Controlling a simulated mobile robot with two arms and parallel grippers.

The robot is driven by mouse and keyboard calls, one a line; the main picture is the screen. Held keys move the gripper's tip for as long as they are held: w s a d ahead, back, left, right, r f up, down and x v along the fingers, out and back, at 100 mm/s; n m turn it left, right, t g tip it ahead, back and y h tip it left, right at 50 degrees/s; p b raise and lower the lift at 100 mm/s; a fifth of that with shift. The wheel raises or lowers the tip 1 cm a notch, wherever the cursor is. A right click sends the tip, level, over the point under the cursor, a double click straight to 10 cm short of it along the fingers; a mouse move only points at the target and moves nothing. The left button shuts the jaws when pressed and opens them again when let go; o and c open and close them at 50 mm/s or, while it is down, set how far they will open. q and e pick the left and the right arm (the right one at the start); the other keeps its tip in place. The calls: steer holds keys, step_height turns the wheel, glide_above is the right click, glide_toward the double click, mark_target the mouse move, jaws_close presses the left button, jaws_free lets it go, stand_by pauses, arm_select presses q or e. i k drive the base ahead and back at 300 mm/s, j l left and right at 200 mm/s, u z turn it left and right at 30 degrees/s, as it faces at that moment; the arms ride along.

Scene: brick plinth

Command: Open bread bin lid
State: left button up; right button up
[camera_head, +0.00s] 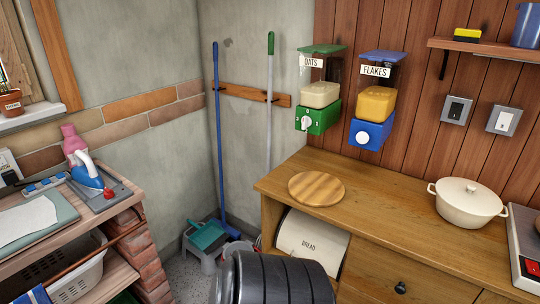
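No handle on the lid can be made out. Neither of my grippers is in view.
On the wooden counter (390,220) are a round wooden board (316,188), a lidded cream pot (467,201) and a red-and-grey appliance (524,250). A drawer knob (400,288) sticks out right of the bin. A blue-handled broom (218,130) leans at left.

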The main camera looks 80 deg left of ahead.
mark_target(303, 235)
steer(key=u, duration=2.3)
